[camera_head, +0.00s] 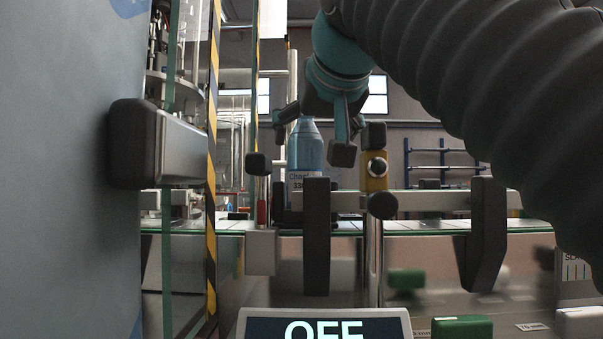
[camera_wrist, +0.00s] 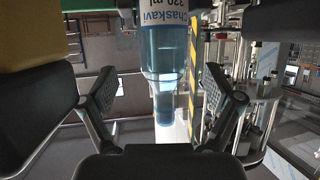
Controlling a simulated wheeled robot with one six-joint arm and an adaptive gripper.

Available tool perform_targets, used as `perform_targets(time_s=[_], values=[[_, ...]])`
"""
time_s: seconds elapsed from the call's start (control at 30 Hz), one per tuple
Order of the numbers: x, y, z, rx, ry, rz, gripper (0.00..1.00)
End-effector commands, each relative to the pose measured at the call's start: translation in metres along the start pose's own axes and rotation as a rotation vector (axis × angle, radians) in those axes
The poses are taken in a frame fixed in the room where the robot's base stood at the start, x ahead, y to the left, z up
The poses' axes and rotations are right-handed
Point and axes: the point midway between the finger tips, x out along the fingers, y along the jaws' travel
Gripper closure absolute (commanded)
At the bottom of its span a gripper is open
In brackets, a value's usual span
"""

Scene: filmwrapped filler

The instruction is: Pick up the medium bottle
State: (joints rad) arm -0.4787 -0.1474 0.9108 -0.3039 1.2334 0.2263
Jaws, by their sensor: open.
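The bottle (camera_head: 306,150) is blue and translucent and stands upright, its label partly reading "Chas" and "330". Dark machine parts hide its lower portion in the head view. My gripper (camera_head: 312,138) is open, reaching down from above at the bottle's neck and shoulder. In the wrist view the bottle (camera_wrist: 163,50) appears upside down, its label at the top and its neck pointing down. The open fingers of my gripper (camera_wrist: 158,88) show on either side of it. I cannot tell whether either finger touches it.
A conveyor edge (camera_head: 430,228) runs across, with a metal guide rail and dark brackets (camera_head: 317,240) in front. A yellow-black striped post (camera_head: 212,150) and a grey panel (camera_head: 70,180) stand at left. A yellow sensor (camera_head: 376,172) sits just right of the bottle. A display reads "OFF" (camera_head: 325,328).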

Motion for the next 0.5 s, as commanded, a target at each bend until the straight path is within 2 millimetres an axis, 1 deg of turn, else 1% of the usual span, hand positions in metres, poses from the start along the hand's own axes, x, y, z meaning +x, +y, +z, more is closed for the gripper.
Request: perform_targets(time_s=[0.17, 0.27, 0.5], values=[[0.007, -0.001, -0.001, -0.001, 0.000, -0.002, 0.10], [0.018, -0.003, -0.002, -0.001, -0.001, -0.001, 0.10], [0.049, -0.004, -0.004, -0.001, 0.000, -0.001, 0.10]])
